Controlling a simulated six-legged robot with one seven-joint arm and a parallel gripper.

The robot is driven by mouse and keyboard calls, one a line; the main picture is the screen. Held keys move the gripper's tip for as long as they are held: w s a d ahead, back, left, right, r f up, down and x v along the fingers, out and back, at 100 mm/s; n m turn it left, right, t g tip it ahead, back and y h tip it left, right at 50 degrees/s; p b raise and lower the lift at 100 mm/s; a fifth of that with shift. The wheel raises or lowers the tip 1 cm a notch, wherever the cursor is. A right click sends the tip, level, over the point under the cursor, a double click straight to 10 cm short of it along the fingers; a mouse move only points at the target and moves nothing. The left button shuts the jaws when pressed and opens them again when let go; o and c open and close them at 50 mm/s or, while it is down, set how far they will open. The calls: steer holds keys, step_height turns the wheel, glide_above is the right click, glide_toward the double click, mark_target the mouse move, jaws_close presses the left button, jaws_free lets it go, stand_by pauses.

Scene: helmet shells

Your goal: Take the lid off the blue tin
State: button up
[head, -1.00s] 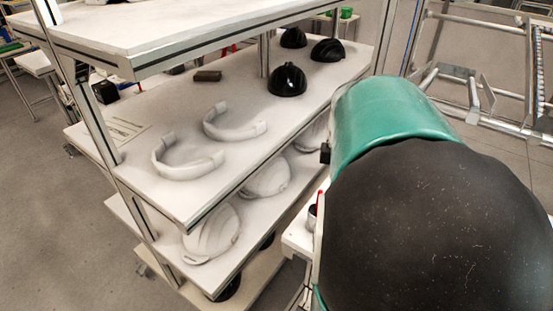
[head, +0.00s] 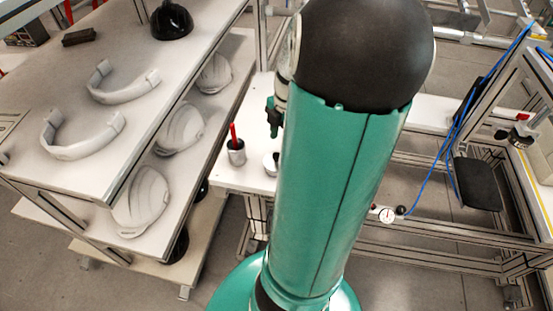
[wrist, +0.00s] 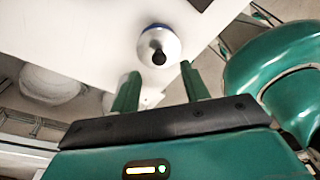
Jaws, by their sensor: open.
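The blue tin (wrist: 174,56) stands on a white table, seen from above in the wrist view with a thin blue edge showing. Its pale round lid (wrist: 149,33) is on it, with a black knob (wrist: 159,56) in the middle. My gripper (wrist: 160,70) is open and empty, its two green fingers pointing toward the tin with the knob just beyond and between the tips. The fingers appear apart from the lid. In the head view the tin (head: 269,163) is partly hidden behind my arm, and my gripper (head: 273,122) shows small above it.
A grey metal cup (head: 236,154) with a red object in it stands left of the tin on the white table (head: 232,180). A shelf rack with white bands and helmet shells (head: 180,128) is close on the left. A frame with blue cables (head: 447,135) stands right.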

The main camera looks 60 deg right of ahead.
mark_target(277, 155)
steer(key=f, duration=0.3)
steer(key=a+f, duration=0.1)
steer(key=f, duration=0.1)
steer(key=shift+w+f, duration=0.25)
steer(key=shift+w, duration=0.05)
jaws_close()
